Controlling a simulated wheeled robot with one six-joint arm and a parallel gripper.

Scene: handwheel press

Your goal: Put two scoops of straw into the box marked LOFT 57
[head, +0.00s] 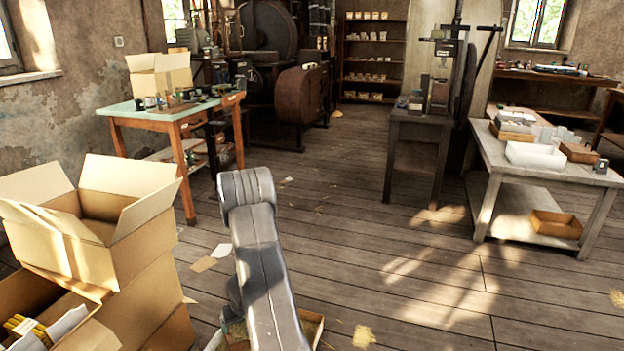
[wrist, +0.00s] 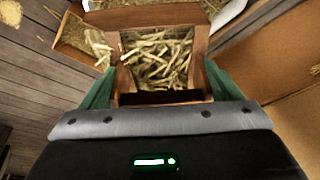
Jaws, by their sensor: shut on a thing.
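In the wrist view my gripper (wrist: 160,88), with green fingers, is shut on a brown wooden scoop (wrist: 150,17). Pale straw (wrist: 158,58) shows inside the scoop's wooden frame. More straw lies in a container (wrist: 78,38) beyond it at the upper left. In the head view my grey arm reaches down and hides the gripper and scoop. An open box (head: 313,328) on the floor shows partly behind the arm. I cannot read LOFT 57 on any box in these frames.
Open cardboard boxes (head: 105,225) are stacked at the left. A green-topped workbench (head: 135,112) stands behind them. A grey table (head: 495,160) with trays is at the right. Straw bits (head: 363,336) lie on the plank floor, which is mostly clear in the middle.

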